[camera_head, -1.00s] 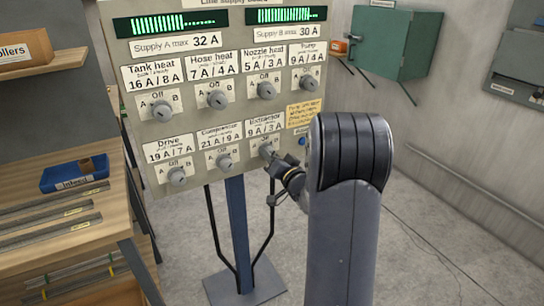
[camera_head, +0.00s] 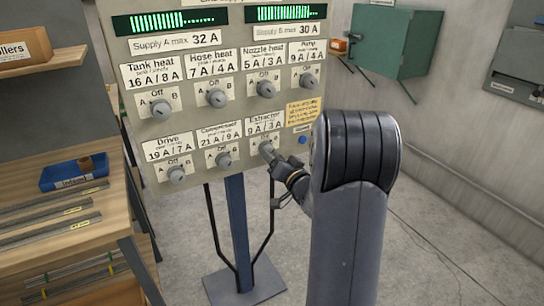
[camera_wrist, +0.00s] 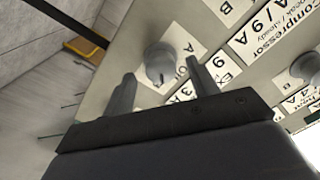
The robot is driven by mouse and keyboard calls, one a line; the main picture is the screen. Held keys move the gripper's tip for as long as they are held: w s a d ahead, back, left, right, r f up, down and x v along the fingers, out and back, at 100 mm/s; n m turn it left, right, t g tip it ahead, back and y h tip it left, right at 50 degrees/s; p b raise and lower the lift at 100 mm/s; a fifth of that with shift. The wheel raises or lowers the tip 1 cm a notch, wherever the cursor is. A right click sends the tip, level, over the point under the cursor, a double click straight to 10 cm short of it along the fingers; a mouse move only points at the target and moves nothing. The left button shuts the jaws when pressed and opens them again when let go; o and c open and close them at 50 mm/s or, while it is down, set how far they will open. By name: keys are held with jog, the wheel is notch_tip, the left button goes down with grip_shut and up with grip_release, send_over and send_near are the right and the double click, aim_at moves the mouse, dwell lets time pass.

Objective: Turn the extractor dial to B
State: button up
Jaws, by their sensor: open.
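The extractor dial (camera_head: 266,148) is a grey round knob at the right end of the panel's lower row, under the label "Extractor 9 A / 3 A". My gripper (camera_head: 283,169) is just right of and below it, partly hidden by my arm. In the wrist view the dial (camera_wrist: 160,63) shows close up, with an "A" mark beside it. My gripper (camera_wrist: 162,88) is open there, one finger on each side of the dial, and holds nothing. I cannot tell clearly which mark the dial points to. Its B mark is not clear.
The supply panel (camera_head: 150,110) carries several other dials, including the compressor dial (camera_head: 223,159) to the left and the pump dial (camera_head: 308,81) above. A blue button (camera_head: 303,140) sits to the right. A workbench (camera_head: 100,215) with a blue bin (camera_head: 74,174) stands at left.

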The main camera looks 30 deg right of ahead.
jog(key=s, duration=0.8)
jog(key=shift+s+d, duration=0.2)
jog(key=shift+s, duration=0.2)
jog(key=w, duration=1)
jog(key=shift+w+a, duration=0.25)
jog(key=shift+w, duration=0.15)
